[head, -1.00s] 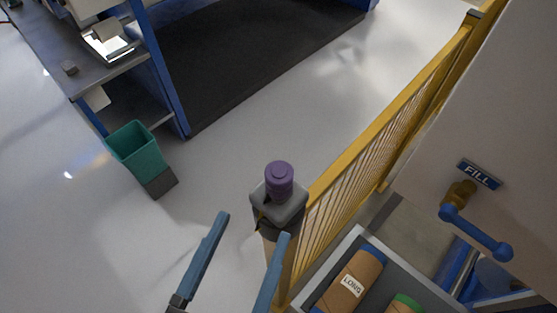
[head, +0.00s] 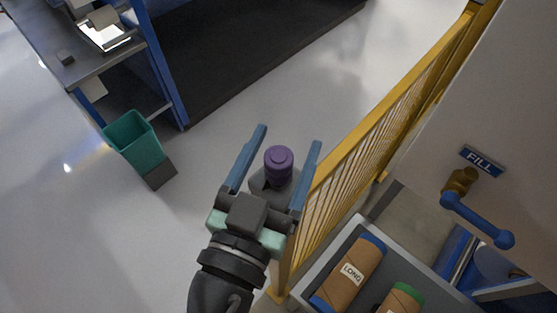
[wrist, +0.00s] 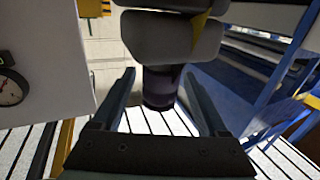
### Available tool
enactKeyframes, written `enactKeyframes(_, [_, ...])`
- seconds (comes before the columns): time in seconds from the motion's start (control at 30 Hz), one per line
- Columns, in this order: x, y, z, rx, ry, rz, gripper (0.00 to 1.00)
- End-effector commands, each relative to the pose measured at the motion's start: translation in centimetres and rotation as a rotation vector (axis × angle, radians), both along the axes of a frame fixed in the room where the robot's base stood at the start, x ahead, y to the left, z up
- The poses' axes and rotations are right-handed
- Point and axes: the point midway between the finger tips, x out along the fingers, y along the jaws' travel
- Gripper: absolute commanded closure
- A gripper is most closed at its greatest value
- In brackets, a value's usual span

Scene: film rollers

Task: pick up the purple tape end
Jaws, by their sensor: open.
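The purple tape end (head: 278,160) is a short purple cylinder with a round cap, on top of a grey block-like holder (head: 268,186) near the fence. My gripper (head: 289,137) is open, with one blue finger on each side of the purple tape end in the head view. In the wrist view the dark purple tape end (wrist: 160,92) shows between the two fingers of my gripper (wrist: 159,74), with gaps at both sides. The grey holder (wrist: 172,38) fills the top middle there. My gripper hides part of the holder in the head view.
A yellow mesh fence (head: 395,125) runs close on the right. A grey tray (head: 318,262) with cardboard rolls, one labelled LONG (head: 350,272), is at lower right. A green bin (head: 135,142) stands left on open floor.

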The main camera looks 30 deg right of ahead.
Motion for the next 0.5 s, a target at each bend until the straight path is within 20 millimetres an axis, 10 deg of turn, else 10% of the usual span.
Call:
enactKeyframes(0.4, [1.05, -1.21, 0.04, 0.001, 0.002, 0.001, 0.23])
enactKeyframes(0.5, [1.03, -1.20, 0.04, 0.001, 0.002, 0.000, 0.42])
